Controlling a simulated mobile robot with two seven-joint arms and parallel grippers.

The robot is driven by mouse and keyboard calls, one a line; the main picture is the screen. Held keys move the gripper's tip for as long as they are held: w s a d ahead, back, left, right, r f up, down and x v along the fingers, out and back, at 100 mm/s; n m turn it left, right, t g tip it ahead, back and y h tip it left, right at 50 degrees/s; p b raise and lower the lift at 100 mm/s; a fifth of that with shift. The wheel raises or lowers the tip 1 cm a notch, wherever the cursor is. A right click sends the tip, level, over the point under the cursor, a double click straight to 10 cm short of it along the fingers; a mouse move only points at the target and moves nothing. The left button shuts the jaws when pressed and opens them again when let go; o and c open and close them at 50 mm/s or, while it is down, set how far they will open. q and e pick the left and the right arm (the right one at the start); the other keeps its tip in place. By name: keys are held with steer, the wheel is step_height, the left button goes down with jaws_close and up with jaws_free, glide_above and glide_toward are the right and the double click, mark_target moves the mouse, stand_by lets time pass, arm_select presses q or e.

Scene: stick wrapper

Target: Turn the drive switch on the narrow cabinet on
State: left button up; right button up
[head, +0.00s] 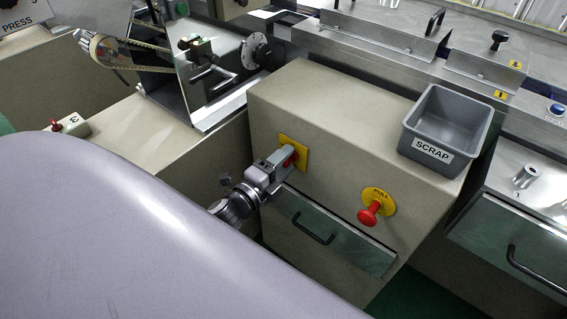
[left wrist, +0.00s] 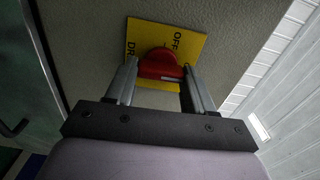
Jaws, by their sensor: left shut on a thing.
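The narrow cabinet (head: 340,150) is beige and stands in the middle of the head view. Its drive switch is a red knob (head: 291,159) on a yellow plate (head: 303,150) on the front face. My left gripper (head: 283,164) is at the switch, with its fingers shut on the red knob. In the left wrist view, the red knob (left wrist: 160,64) sits between the two fingers (left wrist: 158,82). The yellow plate (left wrist: 190,42) there reads OFF, with part of another word at its left edge. The fingers hide part of the knob. My right gripper is not in view.
A red pull button (head: 368,214) on a yellow disc is to the right of the switch. A drawer with a black handle (head: 313,229) is below. A grey SCRAP bin (head: 447,124) stands on the cabinet top. Machinery with a chain (head: 130,50) is at the back left.

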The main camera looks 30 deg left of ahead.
arm_select(q)
steer(key=shift+m, duration=0.3)
steer(key=o, duration=1)
steer(key=shift+o, duration=0.2)
steer(key=s, duration=0.7)
steer(key=shift+a, duration=0.3)
steer(key=shift+s, duration=0.1)
steer(key=s+d+f+n+g+p, duration=0.2)
steer(key=s+d+n, duration=0.3)
steer(key=n, duration=0.3)
steer(key=s+d+f+n+g+p, duration=0.2)
steer(key=s+d+n+g+p, duration=0.2)
steer(key=n, duration=0.4)
steer(key=shift+s+d+f+n+g+h, duration=0.35)
steer(key=shift+s+g, duration=0.45)
steer(key=shift+s, duration=0.4)
